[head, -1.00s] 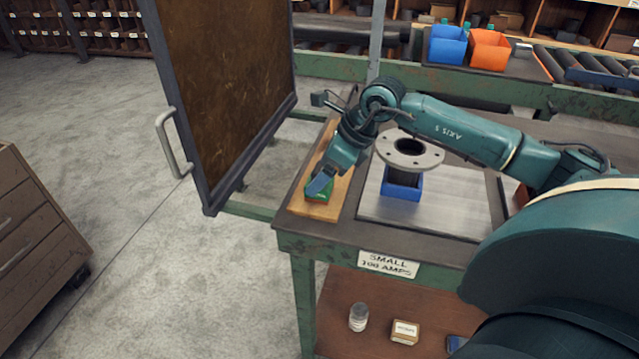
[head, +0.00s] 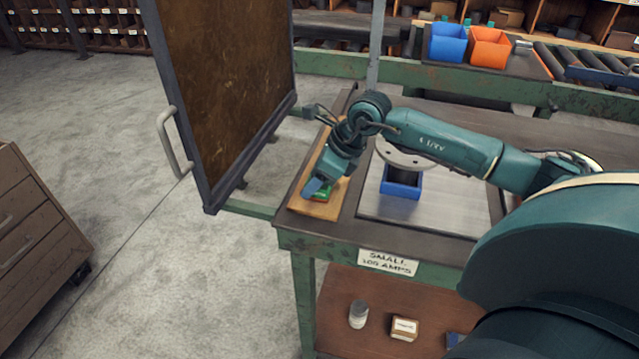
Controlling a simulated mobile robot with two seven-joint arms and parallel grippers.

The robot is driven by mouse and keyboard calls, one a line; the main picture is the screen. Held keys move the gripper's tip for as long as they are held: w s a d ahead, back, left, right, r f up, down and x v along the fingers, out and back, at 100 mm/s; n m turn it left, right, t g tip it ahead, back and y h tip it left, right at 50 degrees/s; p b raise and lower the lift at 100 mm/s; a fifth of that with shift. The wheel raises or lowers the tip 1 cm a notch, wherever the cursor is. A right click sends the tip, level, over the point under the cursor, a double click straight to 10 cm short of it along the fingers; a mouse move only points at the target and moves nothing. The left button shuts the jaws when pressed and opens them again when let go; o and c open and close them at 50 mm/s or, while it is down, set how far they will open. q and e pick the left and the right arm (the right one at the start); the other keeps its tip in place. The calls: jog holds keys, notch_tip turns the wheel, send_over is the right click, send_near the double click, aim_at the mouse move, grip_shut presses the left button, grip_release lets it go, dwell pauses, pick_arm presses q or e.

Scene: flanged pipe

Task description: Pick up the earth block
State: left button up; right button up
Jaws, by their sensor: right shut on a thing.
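The earth block is, as far as I can tell, the small green thing (head: 325,196) on the wooden board (head: 318,209) at the table's left end. My right gripper (head: 318,190) points down at it and is shut on it; its blue fingers cover part of the block. The block looks to be at or just above the board; I cannot tell whether they touch. My left gripper is not in view.
The flanged pipe (head: 402,158) stands in a blue holder (head: 401,188) on a metal plate (head: 450,209), partly behind my right arm. A dark framed screen (head: 225,95) with a handle stands left of the table. Blue (head: 447,45) and orange (head: 489,50) bins sit at the back.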

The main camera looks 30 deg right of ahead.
jog(key=shift+c, duration=0.7)
jog(key=shift+r, duration=0.1)
jog(key=shift+w+r, duration=0.1)
